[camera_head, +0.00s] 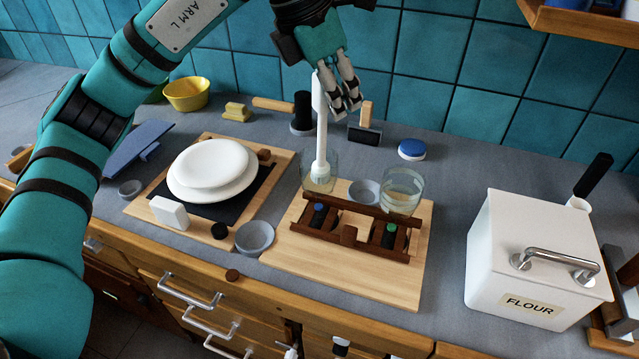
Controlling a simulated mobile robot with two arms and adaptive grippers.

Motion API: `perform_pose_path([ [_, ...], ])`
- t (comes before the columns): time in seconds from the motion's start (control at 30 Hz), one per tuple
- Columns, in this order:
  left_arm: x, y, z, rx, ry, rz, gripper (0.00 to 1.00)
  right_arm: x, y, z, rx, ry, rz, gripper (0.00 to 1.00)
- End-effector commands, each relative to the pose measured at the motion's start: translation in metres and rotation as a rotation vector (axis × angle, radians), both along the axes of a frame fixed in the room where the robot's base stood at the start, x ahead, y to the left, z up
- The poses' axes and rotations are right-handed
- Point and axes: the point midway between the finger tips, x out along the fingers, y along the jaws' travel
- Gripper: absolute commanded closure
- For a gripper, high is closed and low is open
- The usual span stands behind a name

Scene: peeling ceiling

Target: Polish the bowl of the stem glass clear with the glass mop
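The glass mop (321,125) has a long white handle and stands nearly upright. Its lower end is inside a clear glass (307,182) at the back left of a dark wooden rack. I cannot see a stem on this glass; its lower part is hidden by the rack. A second clear glass (402,190) stands at the rack's right and looks cloudy or part filled. My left gripper (346,108) is over the rack, its fingers pointing down beside the upper mop handle. I cannot tell whether the fingers grip it. My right gripper is not in view.
The dark rack (348,236) stands on a wooden board (352,281) with a small grey bowl (364,191) behind it. Stacked white plates (211,170) are left. A white flour box (528,245) is right. Counter between board and box is clear. Tiled wall lies behind.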

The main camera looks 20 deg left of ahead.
Motion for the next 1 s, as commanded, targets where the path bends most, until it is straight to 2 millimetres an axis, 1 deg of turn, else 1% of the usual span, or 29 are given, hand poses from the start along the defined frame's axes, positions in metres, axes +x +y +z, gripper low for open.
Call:
perform_pose_path([
  [0.37, -0.001, 0.0, -0.002, 0.001, -0.002, 0.012, 1.0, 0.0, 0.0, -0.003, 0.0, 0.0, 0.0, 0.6],
  [0.47, -0.006, 0.0, -0.004, 0.001, -0.004, 0.094, 1.0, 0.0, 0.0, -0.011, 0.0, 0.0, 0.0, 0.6],
  [0.53, -0.011, -0.001, -0.005, 0.003, -0.006, 0.181, 1.0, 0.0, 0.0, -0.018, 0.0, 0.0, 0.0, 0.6],
  [0.6, -0.015, -0.001, -0.004, 0.002, -0.005, 0.26, 1.0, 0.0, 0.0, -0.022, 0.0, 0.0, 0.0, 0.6],
  [0.7, -0.019, 0.0, -0.003, 0.002, -0.001, 0.334, 1.0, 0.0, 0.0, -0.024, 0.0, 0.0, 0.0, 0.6],
  [1.0, -0.019, 0.0, -0.002, 0.002, 0.001, 0.354, 1.0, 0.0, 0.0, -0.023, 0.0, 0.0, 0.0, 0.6],
])
